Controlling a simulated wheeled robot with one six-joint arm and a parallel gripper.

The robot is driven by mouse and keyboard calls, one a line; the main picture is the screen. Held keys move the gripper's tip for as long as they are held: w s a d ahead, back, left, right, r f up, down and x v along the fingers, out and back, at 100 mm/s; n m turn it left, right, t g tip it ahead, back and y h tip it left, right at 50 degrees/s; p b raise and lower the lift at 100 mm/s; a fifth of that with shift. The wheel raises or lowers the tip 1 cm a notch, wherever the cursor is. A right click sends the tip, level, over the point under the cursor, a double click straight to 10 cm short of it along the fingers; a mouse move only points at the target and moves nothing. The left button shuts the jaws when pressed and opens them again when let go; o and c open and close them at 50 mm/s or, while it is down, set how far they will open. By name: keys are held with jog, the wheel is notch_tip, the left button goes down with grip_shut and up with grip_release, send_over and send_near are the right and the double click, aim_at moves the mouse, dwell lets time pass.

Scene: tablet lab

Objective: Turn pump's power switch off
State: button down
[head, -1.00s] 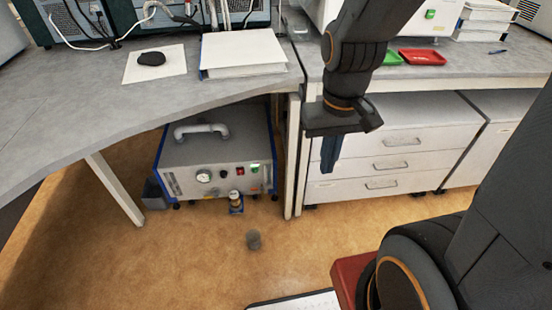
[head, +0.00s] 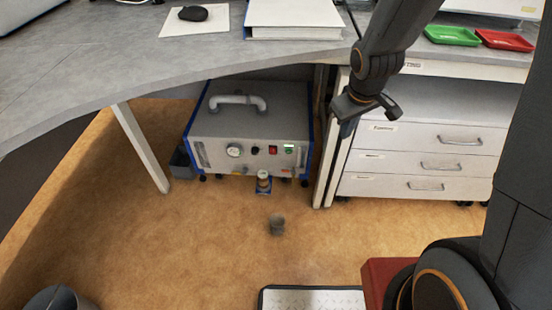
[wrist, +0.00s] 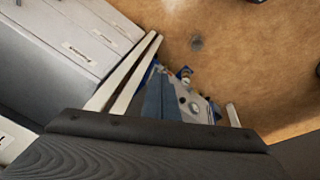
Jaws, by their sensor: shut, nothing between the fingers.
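The pump (head: 248,125) is a grey box with blue edges and a top handle, standing on the floor under the left bench. Its front panel has a round gauge (head: 235,150), a red switch (head: 273,150) and a lit green indicator (head: 289,148). Whether the red switch is on or off is too small to tell. My gripper (head: 345,130) points down at the right of the pump, in front of the bench legs, apart from the panel. It is shut and empty.
The left bench top (head: 110,60) overhangs the pump. White drawers (head: 420,160) stand to the right. A small jar (head: 264,180) stands before the pump, and a grey cup (head: 276,225) is on the floor. The floor in front is otherwise mostly clear.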

jog(key=w+a+f+n+t+y+b, duration=0.1)
jog(key=w+a+f+n+b, duration=0.2)
jog(key=f, duration=0.7)
jog(key=w+a+f+n+t+y+b, duration=0.1)
jog(key=w+a+f+n+b, duration=0.3)
jog(key=f, duration=0.7)
jog(key=w+a+f+n+t+y+b, duration=0.1)
jog(key=w+a+f+n+y+b, duration=0.1)
jog(key=w+a+f+b, duration=0.4)
jog(key=w+a+f+n, duration=0.1)
jog(key=w+a+f, duration=0.2)
jog(key=w+f, duration=0.2)
jog(key=shift+w+a+f+n+y, duration=0.15)
jog(key=shift+w+f+n+y, duration=0.15)
jog(key=shift+y, duration=0.1)
jog(key=shift+s, duration=0.1)
jog(key=b, duration=0.4)
send_near(273, 151)
jog(key=x, duration=0.4)
jog(key=s+x, duration=0.1)
jog(key=shift+w+a+f, duration=0.2)
jog(key=shift+w+f, duration=0.05)
jog(key=shift+f, duration=0.35)
